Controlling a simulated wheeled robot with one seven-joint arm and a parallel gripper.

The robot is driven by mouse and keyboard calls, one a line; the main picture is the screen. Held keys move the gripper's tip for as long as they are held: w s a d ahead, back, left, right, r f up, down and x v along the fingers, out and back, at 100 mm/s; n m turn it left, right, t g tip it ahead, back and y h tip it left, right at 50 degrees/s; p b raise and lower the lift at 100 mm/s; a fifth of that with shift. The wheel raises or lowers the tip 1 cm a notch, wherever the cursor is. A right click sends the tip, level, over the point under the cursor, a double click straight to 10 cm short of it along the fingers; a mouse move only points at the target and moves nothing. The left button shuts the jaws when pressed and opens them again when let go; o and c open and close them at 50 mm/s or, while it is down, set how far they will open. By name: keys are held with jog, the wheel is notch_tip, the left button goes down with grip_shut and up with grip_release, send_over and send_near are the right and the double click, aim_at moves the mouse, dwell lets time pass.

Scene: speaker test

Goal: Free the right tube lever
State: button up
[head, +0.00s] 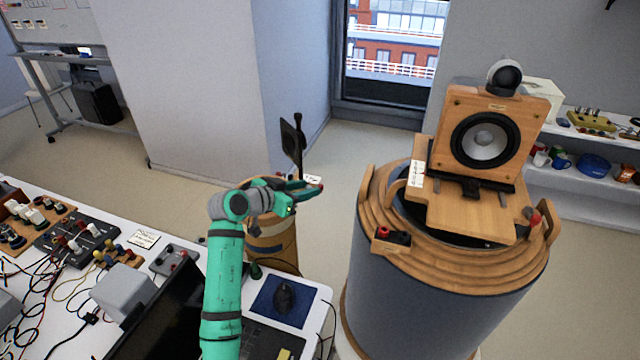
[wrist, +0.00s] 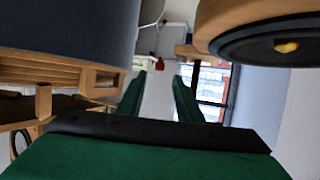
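The large dark-grey tube (head: 430,300) stands at the right in the head view, with a stepped wooden rim. A red-tipped lever (head: 533,217) shows at the right side of its top, beside a wooden handle. A black fitting with a red part (head: 390,236) sits at the rim's front left. A wooden speaker panel (head: 491,130) stands upright on a wooden board across the tube. My gripper (head: 317,187) is well left of the tube, apart from it. The wrist view shows its green fingers (wrist: 162,85) spread with nothing held. The wrist view does not clearly show the lever.
A smaller wooden drum (head: 272,243) with a black upright panel (head: 292,145) stands behind my gripper. A cluttered white bench (head: 140,272) fills the lower left. Shelves (head: 585,183) stand at the far right. Open floor lies behind the tube.

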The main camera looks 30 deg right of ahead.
aim_at(320, 186)
jog(key=x, duration=0.6)
jog(key=shift+s+d, duration=0.1)
jog(key=shift+d, duration=0.05)
jog(key=shift+w+d+f, duration=0.25)
jog(key=shift+d, duration=0.2)
grip_shut()
